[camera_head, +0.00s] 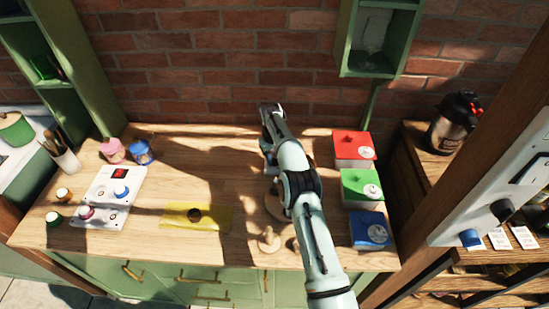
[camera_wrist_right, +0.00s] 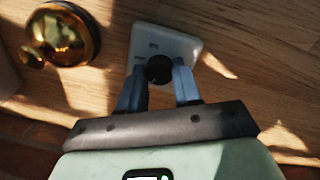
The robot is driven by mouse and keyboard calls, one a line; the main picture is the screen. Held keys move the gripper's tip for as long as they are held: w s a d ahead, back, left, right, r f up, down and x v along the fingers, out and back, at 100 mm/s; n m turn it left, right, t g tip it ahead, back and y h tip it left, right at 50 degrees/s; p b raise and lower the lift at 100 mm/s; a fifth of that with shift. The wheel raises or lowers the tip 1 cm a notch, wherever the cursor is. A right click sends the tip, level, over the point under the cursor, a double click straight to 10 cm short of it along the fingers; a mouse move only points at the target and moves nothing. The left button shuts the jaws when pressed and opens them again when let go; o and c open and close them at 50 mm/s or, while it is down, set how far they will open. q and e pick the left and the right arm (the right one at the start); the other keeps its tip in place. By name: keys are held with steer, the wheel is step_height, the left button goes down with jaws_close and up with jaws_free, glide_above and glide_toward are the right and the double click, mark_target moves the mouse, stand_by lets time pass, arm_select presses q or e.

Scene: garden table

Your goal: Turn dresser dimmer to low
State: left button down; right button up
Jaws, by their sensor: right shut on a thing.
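The dimmer is a small white plate (camera_wrist_right: 172,42) with a round black knob (camera_wrist_right: 158,72), seen in the right wrist view on the wooden dresser top. The plate bears small dark marks beside the knob. My right gripper (camera_wrist_right: 161,68) has a finger on each side of the knob and is shut on it. In the head view my right arm reaches over the dresser top (camera_head: 170,145) and hides the dimmer and most of the gripper. My left gripper is not in view.
A shiny brass object (camera_wrist_right: 65,35) stands close beside the dimmer. In the head view red (camera_head: 350,145), green (camera_head: 360,185) and blue (camera_head: 370,229) boxes stand right of my arm. A white panel (camera_head: 110,195) with knobs and a yellow mat (camera_head: 175,215) lie left. A brick wall (camera_head: 200,60) rises behind.

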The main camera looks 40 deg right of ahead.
steer(key=shift+m, duration=2.2)
steer(key=o, duration=1)
steer(key=shift+o, duration=0.2)
steer(key=shift+r, duration=0.1)
